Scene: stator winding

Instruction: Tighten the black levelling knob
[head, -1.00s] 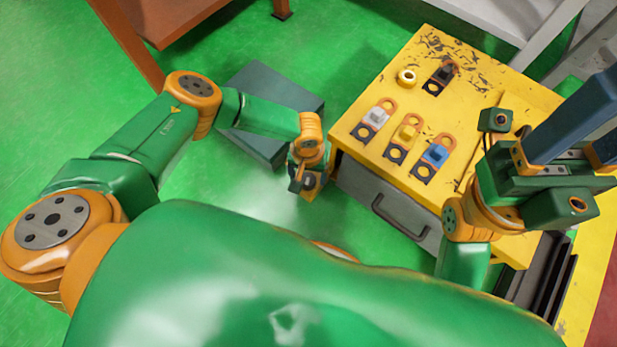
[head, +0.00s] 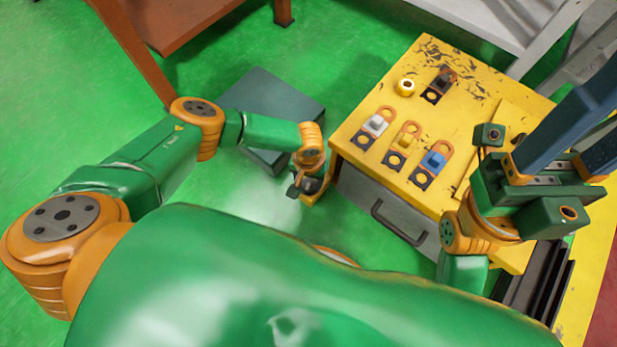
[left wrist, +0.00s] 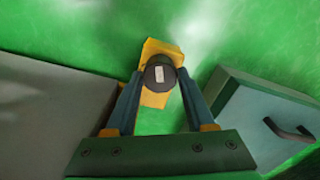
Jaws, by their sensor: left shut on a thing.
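The black knob (left wrist: 159,75) shows in the left wrist view as a dark round end with a small pale mark. It sits in front of a yellow bracket (left wrist: 162,47). My left gripper (left wrist: 160,78) has one blue-grey finger on each side of the knob and is shut on it. In the head view my left gripper (head: 303,187) is low beside the near left corner of the yellow table, where the knob is mostly hidden. My right gripper (head: 585,130) is raised over the table's right side; its fingertips are out of the picture.
A dark grey box (head: 270,105) stands on the green floor behind my left forearm.

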